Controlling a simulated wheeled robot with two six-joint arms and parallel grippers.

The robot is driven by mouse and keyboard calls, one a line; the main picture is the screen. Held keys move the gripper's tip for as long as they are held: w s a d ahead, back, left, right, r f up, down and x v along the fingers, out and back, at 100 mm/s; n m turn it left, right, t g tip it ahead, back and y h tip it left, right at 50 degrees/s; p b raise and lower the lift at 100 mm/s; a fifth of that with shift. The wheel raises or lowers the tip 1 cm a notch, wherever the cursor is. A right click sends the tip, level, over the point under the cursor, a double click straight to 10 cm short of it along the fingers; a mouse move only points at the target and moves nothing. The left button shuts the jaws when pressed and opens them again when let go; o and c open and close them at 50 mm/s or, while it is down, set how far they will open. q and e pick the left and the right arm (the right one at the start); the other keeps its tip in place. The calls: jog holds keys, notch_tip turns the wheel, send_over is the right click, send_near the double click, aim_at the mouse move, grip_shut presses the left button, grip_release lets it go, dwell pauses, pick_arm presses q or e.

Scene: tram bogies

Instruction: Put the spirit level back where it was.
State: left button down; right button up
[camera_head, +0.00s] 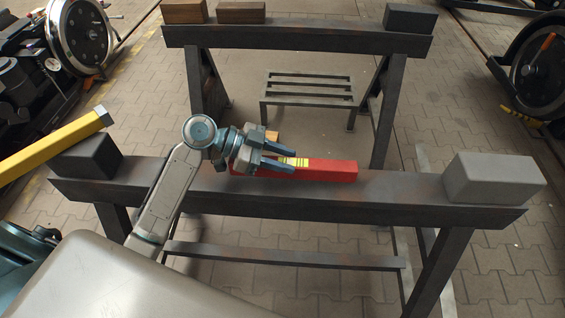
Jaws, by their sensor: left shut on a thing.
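The spirit level (330,170) is a red bar with a yellow, dark-striped patch. It lies lengthwise along the dark beam of the near trestle (400,190), at its middle, and looks to be on or just above its top; I cannot tell which. My left gripper (288,161) is shut on the level near the yellow patch, reaching from the left. The gripper hides part of the level's left portion. My right gripper is not in view.
A dark block (88,157) and a light grey block (493,178) stand at the near beam's ends. A yellow bar (50,145) juts in at left. A second trestle (300,38) carries blocks; a slatted stand (308,88) is between.

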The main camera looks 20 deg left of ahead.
pick_arm(q)
notch_tip(320, 180, down, 3)
jog(key=shift+r, duration=0.2)
jog(key=c, duration=1)
grip_release()
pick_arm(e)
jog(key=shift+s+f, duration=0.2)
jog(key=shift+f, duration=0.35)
pick_arm(q)
jog(key=shift+a, duration=0.25)
jog(key=shift+s+a+r, duration=0.1)
jog(key=shift+s+a, duration=0.05)
jog(key=shift+a, duration=0.15)
jog(key=b+v, duration=0.1)
jog(key=v, duration=0.9)
jog(key=shift+b, duration=0.3)
jog(key=shift+s+a+r, duration=0.15)
jog(key=shift+a+r, duration=0.05)
jog(key=shift+a, duration=0.2)
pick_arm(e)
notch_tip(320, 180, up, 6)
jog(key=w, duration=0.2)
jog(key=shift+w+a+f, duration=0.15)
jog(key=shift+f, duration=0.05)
